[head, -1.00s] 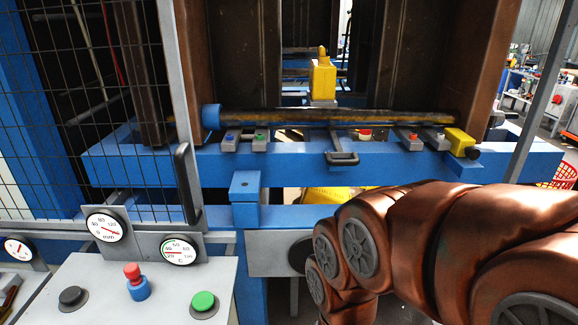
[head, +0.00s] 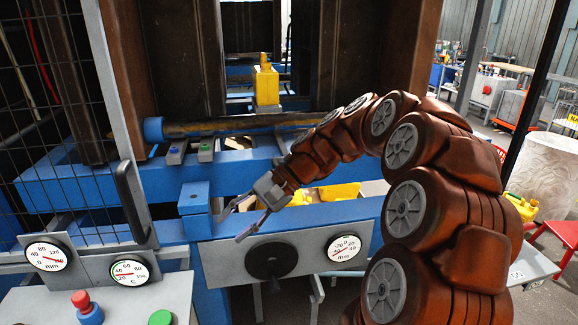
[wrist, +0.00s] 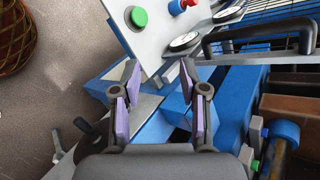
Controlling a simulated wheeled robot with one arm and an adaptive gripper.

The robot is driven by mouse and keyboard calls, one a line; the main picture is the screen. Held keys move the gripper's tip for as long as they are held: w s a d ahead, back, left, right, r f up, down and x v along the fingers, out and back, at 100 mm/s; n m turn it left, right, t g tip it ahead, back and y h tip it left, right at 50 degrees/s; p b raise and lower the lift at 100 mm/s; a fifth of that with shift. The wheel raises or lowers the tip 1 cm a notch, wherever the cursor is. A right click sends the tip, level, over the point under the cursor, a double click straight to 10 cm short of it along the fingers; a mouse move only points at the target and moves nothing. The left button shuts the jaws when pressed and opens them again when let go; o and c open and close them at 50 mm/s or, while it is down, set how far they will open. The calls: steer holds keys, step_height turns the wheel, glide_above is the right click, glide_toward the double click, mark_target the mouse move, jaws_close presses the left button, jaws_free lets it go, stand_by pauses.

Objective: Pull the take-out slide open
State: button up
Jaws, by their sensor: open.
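The take-out slide is hard to single out. The dark looped handle on the front blue beam (head: 90,185), plain in the earlier head view, is hidden behind my arm. My gripper (head: 231,226) is open and empty, in front of the machine above the grey plate with the black knob. In the wrist view my gripper (wrist: 160,72) has its fingers spread, with blue frame parts beyond and nothing between the pads.
The mesh guard's dark upright handle (head: 131,202) stands left of my gripper. A control panel with green (head: 161,317) and red (head: 81,299) buttons is at lower left. The black knob (head: 275,261) and a gauge (head: 345,248) are just below.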

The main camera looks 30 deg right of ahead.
steer(key=w+d+r+m+t, duration=0.1)
steer(key=w+d+m+t, duration=0.15)
steer(key=d, duration=0.55)
steer(key=w+d+r+m+t+p, duration=0.1)
steer(key=w+d+m+t, duration=0.15)
steer(key=d, duration=0.65)
steer(key=w+d+r+m+t, duration=0.2)
steer(key=d+t, duration=0.1)
steer(key=d, duration=0.5)
steer(key=shift+y, duration=0.4)
steer(key=shift+f+p+x, duration=0.15)
steer(key=shift+p+x, duration=0.3)
steer(key=shift+x, duration=1.2)
steer(key=shift+f+p+x, duration=0.15)
steer(key=shift+p+x, duration=0.25)
steer(key=shift+x, duration=1.25)
steer(key=shift+s, duration=0.15)
jaws_close()
steer(key=shift+f, duration=0.1)
